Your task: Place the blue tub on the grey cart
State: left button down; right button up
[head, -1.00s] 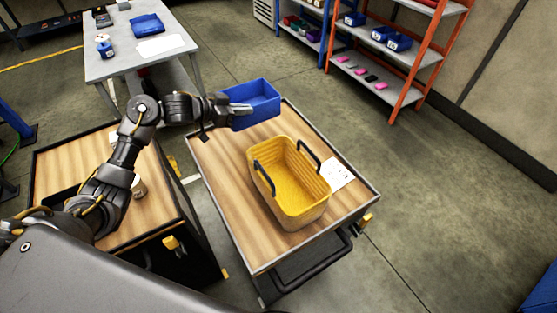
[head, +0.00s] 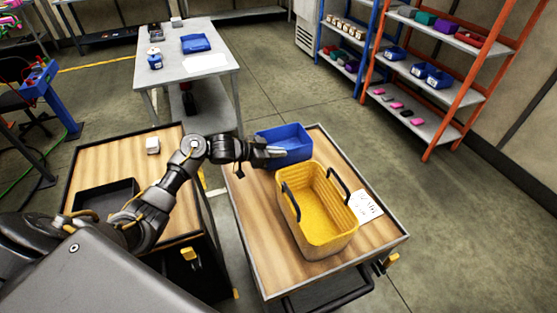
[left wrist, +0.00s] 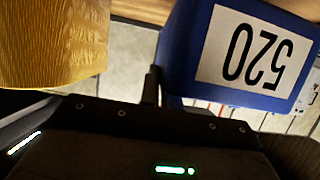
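The blue tub (head: 287,140) is at the far end of the right-hand cart, the grey-edged one with a wood top (head: 258,232). It is just behind the yellow basket. I cannot tell whether its base touches the cart top. My left gripper (head: 275,152) reaches in from the left and is shut on the tub's near left wall. In the left wrist view the tub (left wrist: 182,60) shows a white label reading 520, beside the yellow basket (left wrist: 50,45); a dark finger (left wrist: 152,86) is at the tub's edge. My right gripper is not in view.
The yellow basket (head: 318,225) with dark handles fills the cart's middle, a white paper (head: 365,206) to its right. A second wood-topped cart (head: 110,165) with a black tray (head: 105,197) stands left. A grey table (head: 205,65) and shelves (head: 440,75) are behind.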

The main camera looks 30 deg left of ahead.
aim_at(277, 168)
pick_arm(q)
notch_tip(277, 168, down, 2)
jog(key=shift+s+f, duration=0.1)
jog(key=shift+f, duration=0.6)
jog(key=shift+f, duration=0.1)
jog(key=c, duration=1.6)
grip_release()
jog(key=shift+r+b+v, duration=0.2)
jog(key=shift+b+v, duration=0.65)
jog(key=shift+v, duration=5.15)
